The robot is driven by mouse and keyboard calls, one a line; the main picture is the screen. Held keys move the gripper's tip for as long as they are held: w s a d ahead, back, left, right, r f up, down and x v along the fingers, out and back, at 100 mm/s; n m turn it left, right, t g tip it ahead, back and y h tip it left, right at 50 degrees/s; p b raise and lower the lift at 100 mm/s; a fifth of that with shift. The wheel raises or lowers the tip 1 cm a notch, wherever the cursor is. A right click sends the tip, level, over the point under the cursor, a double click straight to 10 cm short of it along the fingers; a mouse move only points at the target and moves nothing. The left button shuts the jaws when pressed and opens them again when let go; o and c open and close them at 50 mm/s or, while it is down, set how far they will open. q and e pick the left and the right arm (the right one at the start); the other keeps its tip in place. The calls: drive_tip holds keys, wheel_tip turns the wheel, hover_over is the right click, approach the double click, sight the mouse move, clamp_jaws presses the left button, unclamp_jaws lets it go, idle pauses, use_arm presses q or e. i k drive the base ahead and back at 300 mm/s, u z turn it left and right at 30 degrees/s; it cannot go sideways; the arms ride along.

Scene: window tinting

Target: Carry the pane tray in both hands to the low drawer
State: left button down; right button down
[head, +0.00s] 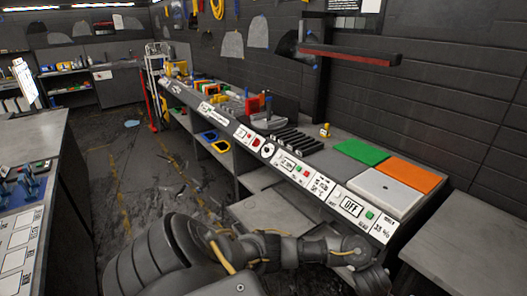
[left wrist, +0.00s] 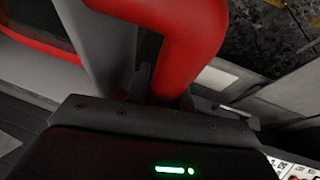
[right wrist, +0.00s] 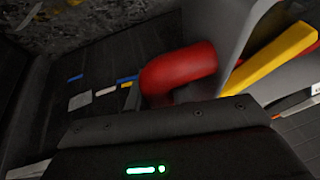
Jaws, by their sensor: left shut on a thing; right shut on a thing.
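The pane tray shows only in part, as a grey wall with a red handle in the left wrist view (left wrist: 105,45) and a grey wall in the right wrist view (right wrist: 217,45). My left gripper (left wrist: 165,98) is shut on one red handle (left wrist: 190,45). My right gripper (right wrist: 165,103) is shut on another red handle (right wrist: 180,72). The fingertips are hidden. A yellow bar (right wrist: 270,60) shows at the tray in the right wrist view. Neither the tray nor the grippers can be made out in the head view. I cannot clearly pick out the low drawer.
A long workbench (head: 325,148) runs along the right wall, with green (head: 361,152) and orange (head: 412,175) sheets on top. Grey surfaces (head: 270,215) lie low beneath it. A grey table (head: 470,240) stands at right, another counter (head: 30,140) at left. The aisle floor (head: 125,165) between is littered.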

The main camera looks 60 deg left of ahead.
sight(266, 218)
drive_tip(key=u, duration=3.15)
drive_tip(key=i, duration=3.4)
